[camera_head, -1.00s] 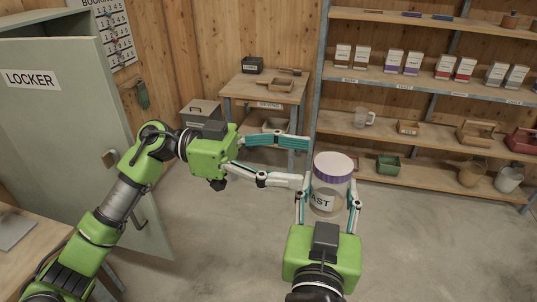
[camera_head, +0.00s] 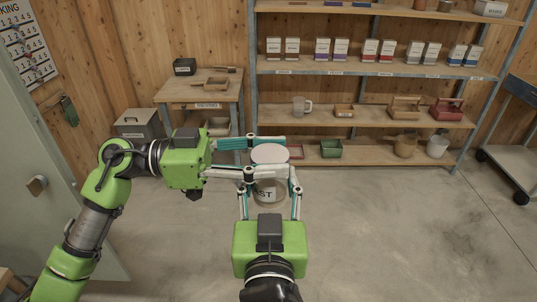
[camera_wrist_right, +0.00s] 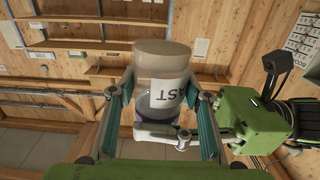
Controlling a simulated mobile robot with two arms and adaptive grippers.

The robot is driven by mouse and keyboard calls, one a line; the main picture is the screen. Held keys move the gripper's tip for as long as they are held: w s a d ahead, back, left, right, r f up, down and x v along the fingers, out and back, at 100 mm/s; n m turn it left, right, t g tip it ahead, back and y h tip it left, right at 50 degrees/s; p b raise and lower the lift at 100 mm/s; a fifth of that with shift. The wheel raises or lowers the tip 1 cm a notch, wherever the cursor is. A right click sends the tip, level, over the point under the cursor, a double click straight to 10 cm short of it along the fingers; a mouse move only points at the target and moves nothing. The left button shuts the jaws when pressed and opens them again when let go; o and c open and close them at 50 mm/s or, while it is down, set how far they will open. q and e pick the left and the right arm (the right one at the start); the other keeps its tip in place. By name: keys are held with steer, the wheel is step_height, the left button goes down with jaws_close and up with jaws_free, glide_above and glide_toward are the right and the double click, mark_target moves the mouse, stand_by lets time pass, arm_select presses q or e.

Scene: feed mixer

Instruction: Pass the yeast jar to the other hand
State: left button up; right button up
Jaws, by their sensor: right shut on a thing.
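The yeast jar (camera_head: 265,190) is a clear jar with a pale, purple-rimmed lid and a white label, of which only "ST" shows in the head view. It is upright in my right gripper (camera_head: 269,186), whose fingers are shut on its two sides. My left gripper (camera_head: 286,156) reaches in from the left. It is open, with one finger beyond the lid and one in front of it, and the jar's upper part lies between them. I cannot tell whether they touch it. The jar (camera_wrist_right: 160,70) also shows between my right fingers in the right wrist view.
A shelf unit (camera_head: 360,69) with boxes, containers and a jug stands behind. A small wooden table (camera_head: 195,92) and a grey bin (camera_head: 140,124) stand at the back left. A locker (camera_head: 40,150) is at the left and a cart (camera_head: 515,160) at the far right. The floor around is clear.

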steer(key=o, duration=1.2)
